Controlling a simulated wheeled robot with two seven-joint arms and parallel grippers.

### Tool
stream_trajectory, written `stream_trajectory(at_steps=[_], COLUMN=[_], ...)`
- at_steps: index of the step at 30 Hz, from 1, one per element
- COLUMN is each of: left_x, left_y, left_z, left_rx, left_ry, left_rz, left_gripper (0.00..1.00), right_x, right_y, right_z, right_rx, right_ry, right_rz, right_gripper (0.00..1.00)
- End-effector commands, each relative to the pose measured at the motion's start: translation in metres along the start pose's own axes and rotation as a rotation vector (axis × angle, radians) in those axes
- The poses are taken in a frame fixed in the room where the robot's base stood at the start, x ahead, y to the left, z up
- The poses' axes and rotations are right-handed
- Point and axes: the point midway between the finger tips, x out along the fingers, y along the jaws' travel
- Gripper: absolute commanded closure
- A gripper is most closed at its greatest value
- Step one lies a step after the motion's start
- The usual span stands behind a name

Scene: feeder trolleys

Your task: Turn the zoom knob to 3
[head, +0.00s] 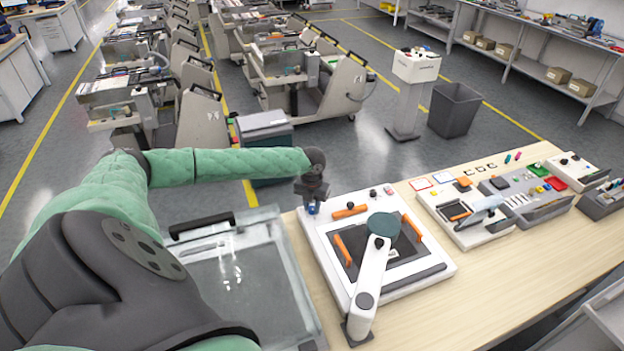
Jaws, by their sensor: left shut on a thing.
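A white device (322,234) with a dark square work area stands on the wooden bench. My left arm comes in from the left in its green sleeve. My left gripper (312,201) points down at the device's back left corner and is shut on a small knob there. The knob is mostly hidden by the fingers, with only a bit of blue showing. Its markings and pointer cannot be read. My right gripper is not in view.
A white swing arm (371,280) with a dark teal head (384,225) spans the device. Orange handles (349,211) and small black knobs (373,193) are near. A clear-lidded box (240,275) stands left; trays and parts (470,215) lie right. Bare bench (480,290) lies in front.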

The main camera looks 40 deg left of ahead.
Motion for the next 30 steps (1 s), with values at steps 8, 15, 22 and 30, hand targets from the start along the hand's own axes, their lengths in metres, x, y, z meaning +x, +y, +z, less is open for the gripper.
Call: stream_trajectory(at_steps=[8,15,22,30], left_x=[-0.0036,-0.0036,-0.0035,-0.0013], left_y=[0.0016,0.0015,0.0013,0.0004], left_z=[0.0032,0.0031,0.003,0.0011], left_rx=[0.051,0.057,0.056,0.057], left_ry=[-0.006,-0.006,-0.006,-0.002], left_rz=[0.001,0.001,0.0,0.0], left_gripper=[0.98,0.98,0.62,0.54], right_x=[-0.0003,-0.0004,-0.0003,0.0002], right_y=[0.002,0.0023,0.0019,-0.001], right_z=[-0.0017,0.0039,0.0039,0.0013], right_rx=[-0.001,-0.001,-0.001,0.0], right_ry=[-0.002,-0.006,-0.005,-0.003], right_rz=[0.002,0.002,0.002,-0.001], right_gripper=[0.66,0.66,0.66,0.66])
